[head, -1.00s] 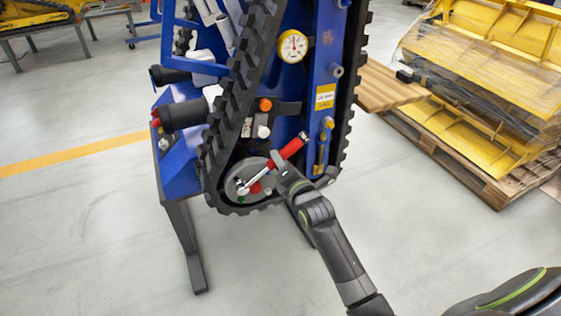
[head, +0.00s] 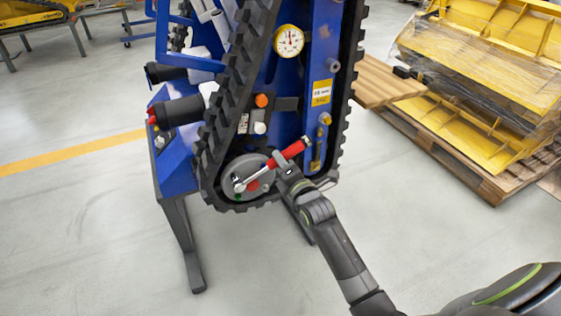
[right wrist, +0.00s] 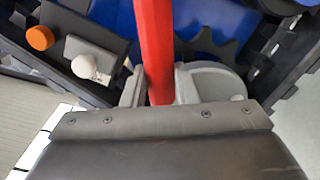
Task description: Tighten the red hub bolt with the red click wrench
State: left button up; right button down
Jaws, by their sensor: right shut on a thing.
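The red click wrench (head: 292,151) lies slantwise across the lower end of the track carrier, its red handle up to the right. Its silver head (head: 239,185) is at the face of the grey round hub (head: 262,168). A red spot (head: 254,186) shows on the hub beside the wrench shaft; the bolt under the wrench head is hidden. My right gripper (head: 284,168) is shut on the wrench handle. In the right wrist view the red handle (right wrist: 153,45) passes between the two fingers (right wrist: 160,88). My left gripper is not in view.
The black track (head: 215,130) loops around the hub on a blue frame (head: 325,50). A dial gauge (head: 289,41), an orange knob (head: 262,100) and a white knob (head: 260,128) sit above. A pallet (head: 490,175) with yellow parts stands at right. The floor in front is clear.

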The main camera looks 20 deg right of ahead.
jog(key=shift+f, duration=0.1)
dwell(0.3)
jog(key=shift+d+f+m+b, duration=0.3)
jog(key=shift+f+m, duration=0.25)
jog(key=shift+m, duration=0.15)
jog(key=shift+f, duration=0.1)
jog(key=shift+d+f+m+b, duration=0.1)
jog(key=shift+f+m+b, duration=0.2)
jog(key=shift+f+m, duration=0.3)
jog(key=shift+d+f+m+b, duration=0.1)
jog(key=shift+f+m+b, duration=0.25)
jog(key=shift+f+m, duration=0.25)
jog(key=shift+f, duration=0.1)
jog(key=shift+f+m+b, duration=0.35)
jog(key=shift+f+m, duration=0.2)
jog(key=shift+m, duration=0.05)
jog(key=shift+f, duration=0.15)
